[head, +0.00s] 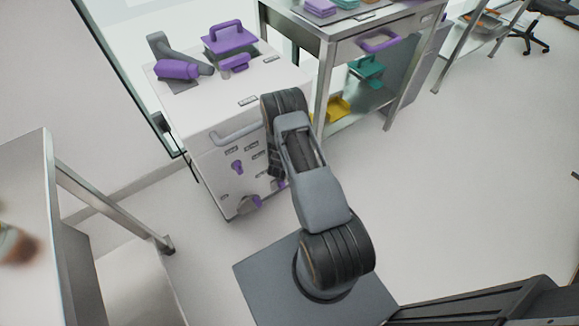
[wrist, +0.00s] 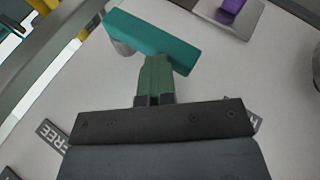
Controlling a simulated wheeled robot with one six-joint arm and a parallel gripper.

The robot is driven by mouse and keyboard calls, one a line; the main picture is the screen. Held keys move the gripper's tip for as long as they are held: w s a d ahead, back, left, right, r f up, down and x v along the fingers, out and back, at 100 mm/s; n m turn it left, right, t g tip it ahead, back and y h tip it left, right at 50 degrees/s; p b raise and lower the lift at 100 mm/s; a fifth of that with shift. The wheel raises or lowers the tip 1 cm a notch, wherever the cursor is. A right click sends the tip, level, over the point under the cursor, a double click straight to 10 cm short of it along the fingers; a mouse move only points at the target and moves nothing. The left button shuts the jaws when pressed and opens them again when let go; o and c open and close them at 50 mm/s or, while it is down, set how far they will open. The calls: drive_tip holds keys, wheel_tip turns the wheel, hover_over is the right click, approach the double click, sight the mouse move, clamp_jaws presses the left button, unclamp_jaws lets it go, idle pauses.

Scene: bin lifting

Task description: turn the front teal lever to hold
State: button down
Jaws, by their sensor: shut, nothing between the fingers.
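The teal lever (wrist: 150,42) shows in the wrist view as a bar slanting from upper left to lower right on the white front panel. My gripper (wrist: 155,68) is shut and empty, its fingertips at the lower side of the bar near its middle; whether they touch it I cannot tell. A FREE label (wrist: 52,135) lies at the lower left, and a label beginning with H (wrist: 255,126) is partly hidden at the right behind my gripper. In the head view my arm hides the teal lever and my gripper.
The white cabinet (head: 203,141) carries a purple lever (head: 237,167) on its front and purple-handled items on top. A metal table (head: 322,75) with a yellow bin (head: 337,108) and a teal item (head: 367,68) stands close to its right.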

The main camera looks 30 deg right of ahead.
drive_tip(key=shift+s+a+f, duration=0.1)
drive_tip(key=shift+a+f, duration=0.2)
drive_tip(key=shift+f, duration=0.05)
drive_tip(key=a+p+v, duration=0.1)
drive_tip(key=p+v, duration=0.4)
drive_tip(key=v, duration=0.7)
drive_tip(key=shift+w+a+f, duration=0.15)
drive_tip(key=shift+w+a, duration=0.2)
drive_tip(key=shift+a, duration=0.1)
